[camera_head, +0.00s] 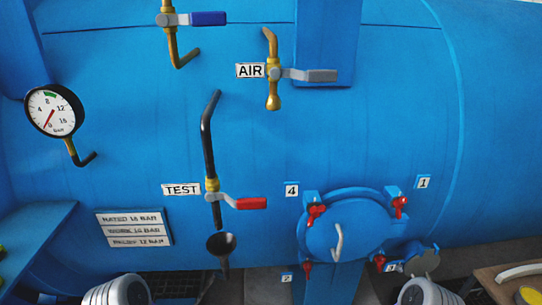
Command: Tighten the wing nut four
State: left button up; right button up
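Wing nut four (316,211) is red and sits at the upper left of a round blue hatch door (360,227), beside the label 4 (291,190). It is small here, so I cannot tell how tight it is. Another red wing nut (400,203) sits at the upper right near the label 1 (423,182). Two more red wing nuts sit lower, at the left (307,269) and right (380,262) of the door. The door looks closed against its rim and has a pale curved handle (339,242). Neither of my grippers shows in this view.
The blue vessel fills the view. A TEST valve with a red lever (250,203) and black funnel (221,244) stands left of the door. An AIR valve (273,73) is above, and a pressure gauge (53,110) is far left. A table (490,282) is at lower right.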

aim_at(315, 211)
jog(key=z, duration=0.75)
jog(key=k, duration=0.35)
jog(key=u, duration=0.3)
